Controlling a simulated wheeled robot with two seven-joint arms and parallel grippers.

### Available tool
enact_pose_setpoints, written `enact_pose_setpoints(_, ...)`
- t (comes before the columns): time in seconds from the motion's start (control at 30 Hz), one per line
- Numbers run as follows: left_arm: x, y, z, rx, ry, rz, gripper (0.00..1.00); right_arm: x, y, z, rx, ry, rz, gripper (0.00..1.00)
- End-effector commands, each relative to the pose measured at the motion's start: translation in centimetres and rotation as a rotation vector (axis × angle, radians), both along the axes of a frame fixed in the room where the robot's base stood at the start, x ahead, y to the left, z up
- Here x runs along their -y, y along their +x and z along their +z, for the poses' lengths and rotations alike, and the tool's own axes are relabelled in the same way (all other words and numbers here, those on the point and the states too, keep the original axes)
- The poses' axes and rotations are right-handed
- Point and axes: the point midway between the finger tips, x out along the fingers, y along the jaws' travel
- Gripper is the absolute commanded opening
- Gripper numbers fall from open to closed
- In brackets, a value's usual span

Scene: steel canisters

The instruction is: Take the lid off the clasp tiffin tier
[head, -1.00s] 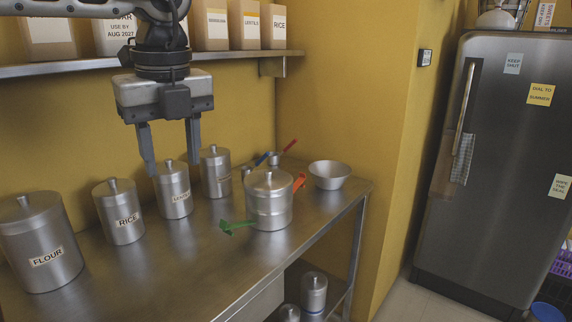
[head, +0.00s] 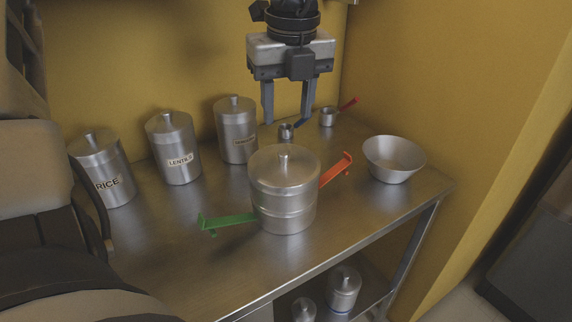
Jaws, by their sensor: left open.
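The tiffin tier (head: 284,211) is a round steel canister standing upright on the steel counter. Its steel lid (head: 265,167) with a small knob sits on top. A green clasp (head: 226,221) sticks out to the left and an orange-red clasp (head: 337,170) sticks out to the right; both are swung outward. My left gripper (head: 286,117) points down above the back of the counter, behind the tiffin and higher than its lid. Its two fingers are apart with nothing held between them. My right gripper is not in view.
Steel canisters labelled rice (head: 102,169), lentils (head: 173,149) and another (head: 236,131) stand along the wall at left. Small measuring cups (head: 327,117) lie behind the tiffin. A steel bowl (head: 392,160) stands at right. The counter (head: 170,245) is clear in front.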

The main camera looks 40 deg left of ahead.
Motion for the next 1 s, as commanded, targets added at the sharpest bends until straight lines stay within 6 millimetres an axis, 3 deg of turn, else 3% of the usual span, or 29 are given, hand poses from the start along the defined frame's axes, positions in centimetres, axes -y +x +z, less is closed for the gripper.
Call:
enact_pose_setpoints(0.1,-0.2,0.1,-2.0,-0.004,0.000,-0.001,0.46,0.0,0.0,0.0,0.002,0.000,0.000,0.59)
enact_pose_setpoints(0.37,-0.5,0.1,-3.9,-0.004,-0.001,-0.001,0.46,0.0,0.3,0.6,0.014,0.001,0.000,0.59)
enact_pose_setpoints(0.6,-1.0,0.0,-7.4,-0.003,-0.001,-0.001,0.46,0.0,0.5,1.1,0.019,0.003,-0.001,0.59)
enact_pose_setpoints(0.93,-1.2,0.1,-8.4,0.001,0.000,0.000,0.46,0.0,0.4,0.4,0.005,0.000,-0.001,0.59)
enact_pose_setpoints(0.97,-1.2,0.1,-8.4,0.001,0.000,0.001,0.43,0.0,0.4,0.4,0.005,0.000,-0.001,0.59)
enact_pose_setpoints(1.0,-1.2,0.1,-8.4,0.001,0.000,0.000,0.32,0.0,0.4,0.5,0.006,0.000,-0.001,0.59)
